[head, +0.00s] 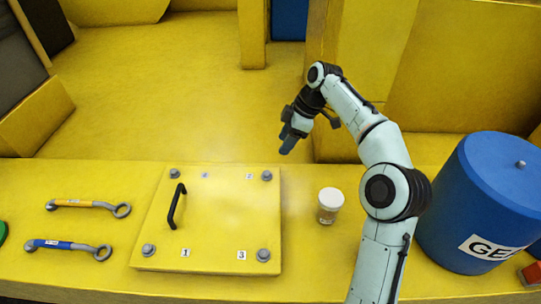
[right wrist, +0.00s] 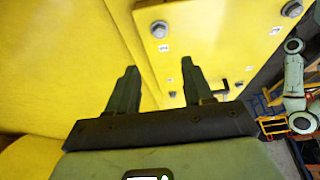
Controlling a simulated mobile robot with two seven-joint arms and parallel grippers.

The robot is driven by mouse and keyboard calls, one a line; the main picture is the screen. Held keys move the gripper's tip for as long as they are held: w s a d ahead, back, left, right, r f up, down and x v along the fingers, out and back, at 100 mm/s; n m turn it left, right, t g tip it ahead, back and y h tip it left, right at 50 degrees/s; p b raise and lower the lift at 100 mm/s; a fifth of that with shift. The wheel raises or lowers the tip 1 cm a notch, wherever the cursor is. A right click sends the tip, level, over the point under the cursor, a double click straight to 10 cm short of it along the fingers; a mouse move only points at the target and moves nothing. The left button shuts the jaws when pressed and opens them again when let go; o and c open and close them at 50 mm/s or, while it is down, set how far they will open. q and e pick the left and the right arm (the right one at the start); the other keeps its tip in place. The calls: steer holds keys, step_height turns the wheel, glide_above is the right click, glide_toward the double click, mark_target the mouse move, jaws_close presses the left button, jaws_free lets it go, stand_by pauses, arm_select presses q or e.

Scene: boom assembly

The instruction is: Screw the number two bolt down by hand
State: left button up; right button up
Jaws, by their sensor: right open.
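A yellow square plate (head: 215,215) lies on the yellow ledge, with a bolt near each corner. The front left bolt (head: 148,250) is beside a label "1" and the front right bolt (head: 263,255) beside a "3". The back right bolt (head: 267,176) and back left bolt (head: 174,173) stand beside labels too faint to read, so I cannot tell which is number two. My right gripper (head: 287,143) is open and empty, behind and above the plate's back right corner. In the right wrist view its open fingers (right wrist: 158,72) point toward the plate; a bolt (right wrist: 159,29) shows beyond them. My left gripper is out of view.
A black handle (head: 176,206) rises from the plate's left side. An orange wrench (head: 88,206) and a blue wrench (head: 68,247) lie left of the plate. A white-lidded jar (head: 330,205) and a large blue drum (head: 485,200) stand to the right.

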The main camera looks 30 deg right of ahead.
mark_target(266, 173)
steer(key=x, duration=1.3)
steer(key=shift+f, duration=0.15)
jaws_close()
